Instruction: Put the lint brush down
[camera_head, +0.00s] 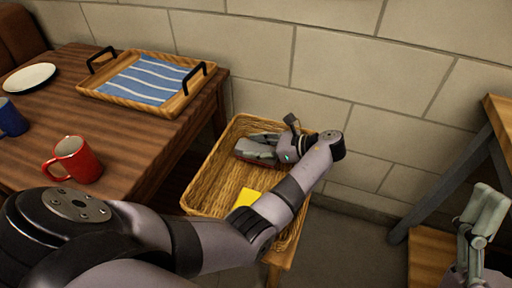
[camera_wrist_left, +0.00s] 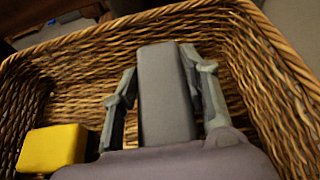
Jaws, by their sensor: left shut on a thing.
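My left gripper (camera_head: 258,148) reaches into a wicker basket (camera_head: 205,182) at its far side, low inside the walls. In the left wrist view, its two fingers stand on either side of a grey block-like thing (camera_wrist_left: 165,95), which I take to be the lint brush, and are shut on it. The basket's woven wall (camera_wrist_left: 270,75) surrounds it there. In the head view the brush is mostly hidden by the gripper. I cannot tell whether it touches the basket floor. My right gripper (camera_head: 484,215) is at the lower right, away from the basket.
A yellow block (camera_head: 247,197) lies in the basket, left of the brush in the wrist view (camera_wrist_left: 52,148). On the wooden table (camera_head: 140,150) are a tray (camera_head: 178,110) with a striped cloth, a red mug (camera_head: 75,160), a blue mug (camera_head: 10,118) and a plate (camera_head: 28,78). Wooden shelving (camera_head: 435,258) stands right.

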